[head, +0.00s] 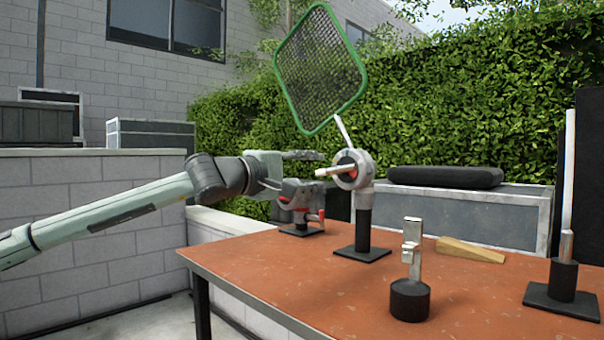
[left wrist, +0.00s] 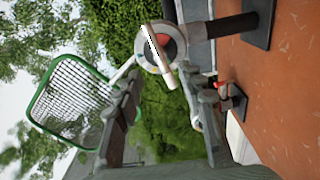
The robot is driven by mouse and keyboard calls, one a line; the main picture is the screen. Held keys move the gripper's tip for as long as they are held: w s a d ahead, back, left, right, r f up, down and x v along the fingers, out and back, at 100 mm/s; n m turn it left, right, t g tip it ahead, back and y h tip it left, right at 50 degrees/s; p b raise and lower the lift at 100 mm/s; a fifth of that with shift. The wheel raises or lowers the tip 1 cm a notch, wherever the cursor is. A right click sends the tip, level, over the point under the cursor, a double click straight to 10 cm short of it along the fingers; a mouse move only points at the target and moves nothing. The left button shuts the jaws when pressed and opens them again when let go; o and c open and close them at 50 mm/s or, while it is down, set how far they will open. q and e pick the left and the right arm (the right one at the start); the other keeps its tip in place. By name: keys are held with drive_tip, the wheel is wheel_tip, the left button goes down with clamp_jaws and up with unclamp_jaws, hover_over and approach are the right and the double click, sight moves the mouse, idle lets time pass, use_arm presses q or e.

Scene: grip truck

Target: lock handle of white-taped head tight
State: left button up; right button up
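A round grip head (head: 352,168), pale with a dark and red centre, sits on a black post on the orange table. The head (left wrist: 146,50) and handle (left wrist: 160,62) also show in the left wrist view. The head holds the rod of a green-framed mesh (head: 320,68). I cannot clearly make out the white tape. My left gripper (head: 322,172) is open, its fingers apart just left of the handle. In the left wrist view the gripper (left wrist: 158,82) appears empty. My right gripper is out of view.
A grey clamp with red handle (head: 312,217) stands close below my left gripper. The table (head: 270,262) also bears a metal pin on a black base (head: 410,300), a wooden wedge (head: 470,249) and a white rod stand (head: 564,280). A black bag (head: 445,177) lies on a case behind.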

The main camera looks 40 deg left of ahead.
use_arm(q)
drive_tip(key=shift+s, duration=1.5)
drive_tip(key=shift+a+f, duration=0.1)
